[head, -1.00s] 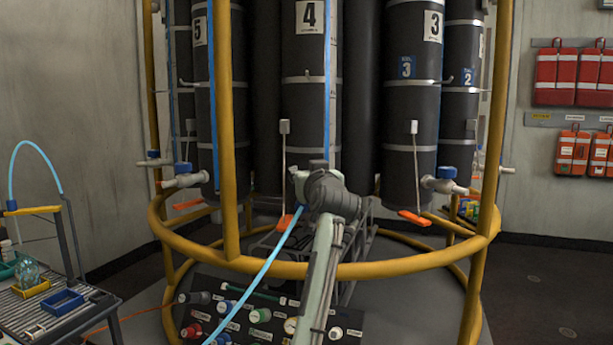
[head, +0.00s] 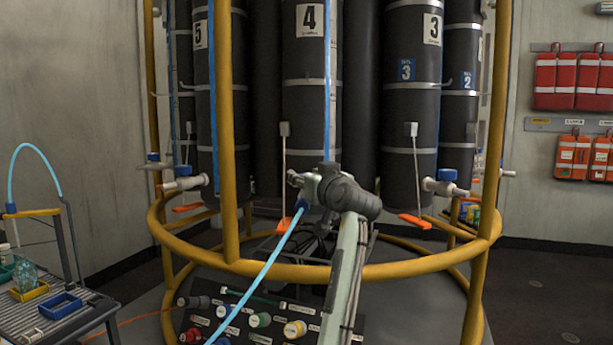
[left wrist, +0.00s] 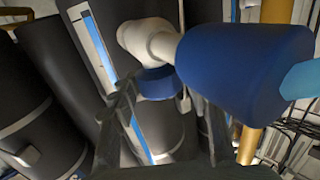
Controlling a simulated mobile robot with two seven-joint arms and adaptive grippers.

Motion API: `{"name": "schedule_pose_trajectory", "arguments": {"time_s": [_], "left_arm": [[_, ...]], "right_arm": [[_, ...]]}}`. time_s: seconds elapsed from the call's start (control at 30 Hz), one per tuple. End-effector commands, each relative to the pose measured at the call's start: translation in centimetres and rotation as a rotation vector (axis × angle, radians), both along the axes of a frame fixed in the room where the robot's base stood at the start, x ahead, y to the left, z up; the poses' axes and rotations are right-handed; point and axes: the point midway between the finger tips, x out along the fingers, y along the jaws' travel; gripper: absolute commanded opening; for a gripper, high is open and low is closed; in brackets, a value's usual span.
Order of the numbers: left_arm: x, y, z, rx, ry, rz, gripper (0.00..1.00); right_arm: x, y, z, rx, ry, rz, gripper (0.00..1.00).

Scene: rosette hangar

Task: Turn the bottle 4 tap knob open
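Bottle 4 (head: 305,100) is a tall black cylinder with a white number label, in the middle of the head view. Its tap shows in the left wrist view as a white body (left wrist: 148,40) with a small dark blue knob (left wrist: 158,84). A large blue hose connector (left wrist: 240,68) with a light blue hose (left wrist: 302,78) leaves it to the right. My left gripper (left wrist: 165,108) is open, its dark fingers apart at either side of the knob; I cannot tell whether they touch it. In the head view, my left gripper (head: 300,180) hides the tap's knob. My right gripper is not in view.
A yellow ring frame (head: 290,270) with upright posts (head: 228,130) surrounds the bottles. Bottle 3 (head: 412,110) and its blue-knobbed tap (head: 445,180) stand to the right. The light blue hose (head: 265,268) hangs in front. A panel of caps (head: 260,315) lies below, a cart (head: 50,325) left.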

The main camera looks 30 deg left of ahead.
Motion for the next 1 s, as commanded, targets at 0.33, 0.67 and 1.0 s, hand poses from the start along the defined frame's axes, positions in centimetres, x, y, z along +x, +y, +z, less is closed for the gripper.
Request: {"name": "schedule_pose_trajectory", "arguments": {"time_s": [0.33, 0.67, 1.0], "left_arm": [[-0.1, 0.0, 0.2, 0.001, -0.003, 0.000, 0.58], [-2.6, -3.7, 0.1, -0.001, -0.004, -0.004, 0.58], [-6.4, -8.7, 0.1, 0.000, -0.001, -0.001, 0.58]], "right_arm": [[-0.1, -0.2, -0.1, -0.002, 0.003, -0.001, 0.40], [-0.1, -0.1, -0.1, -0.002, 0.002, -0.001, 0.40], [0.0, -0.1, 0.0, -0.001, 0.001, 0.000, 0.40]]}}
